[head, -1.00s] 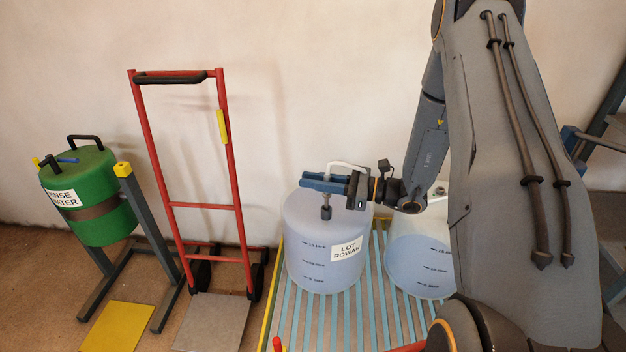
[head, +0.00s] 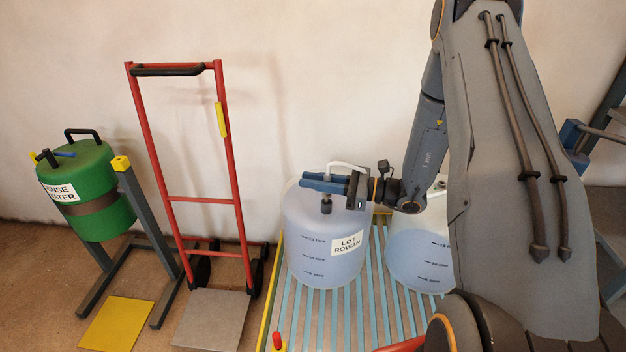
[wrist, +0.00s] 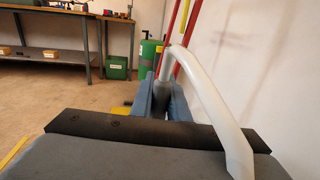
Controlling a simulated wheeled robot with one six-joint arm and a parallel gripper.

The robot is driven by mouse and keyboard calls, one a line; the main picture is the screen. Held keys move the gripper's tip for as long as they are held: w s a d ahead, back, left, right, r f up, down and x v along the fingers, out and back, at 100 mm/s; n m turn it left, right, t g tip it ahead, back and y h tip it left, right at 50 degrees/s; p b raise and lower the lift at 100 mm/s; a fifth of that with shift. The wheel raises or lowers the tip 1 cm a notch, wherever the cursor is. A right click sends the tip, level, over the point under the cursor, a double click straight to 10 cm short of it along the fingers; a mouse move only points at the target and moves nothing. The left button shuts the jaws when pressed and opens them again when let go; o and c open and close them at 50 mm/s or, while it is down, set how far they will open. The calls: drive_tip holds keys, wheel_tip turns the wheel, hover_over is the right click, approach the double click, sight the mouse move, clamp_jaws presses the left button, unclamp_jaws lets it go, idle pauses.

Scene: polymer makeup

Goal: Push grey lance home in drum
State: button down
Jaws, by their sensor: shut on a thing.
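My gripper (head: 322,183), with blue fingers, is shut on the grey lance (head: 326,206) over the top of the translucent drum (head: 318,270) labelled LOT ROWAN. A short dark grey part of the lance shows below the fingers, in front of the drum's upper wall. I cannot tell how deep the lance sits; no shaft shows through the drum wall. In the wrist view the grey lance (wrist: 164,94) stands between the blue fingers. A white curved tube (wrist: 208,95) arches beside it; it also shows behind the gripper in the head view (head: 350,167).
A second drum (head: 420,262) stands right, partly behind my arm. Both drums stand on a slatted platform (head: 295,310). A red hand truck (head: 205,199) and a green rinse water drum (head: 105,205) on a stand are left. The wall is close behind.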

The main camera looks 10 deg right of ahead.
drive_tip(key=shift+f+b, duration=0.55)
drive_tip(key=shift+f, duration=0.5)
drive_tip(key=c, duration=1.6)
unclamp_jaws()
drive_tip(key=v, duration=0.8)
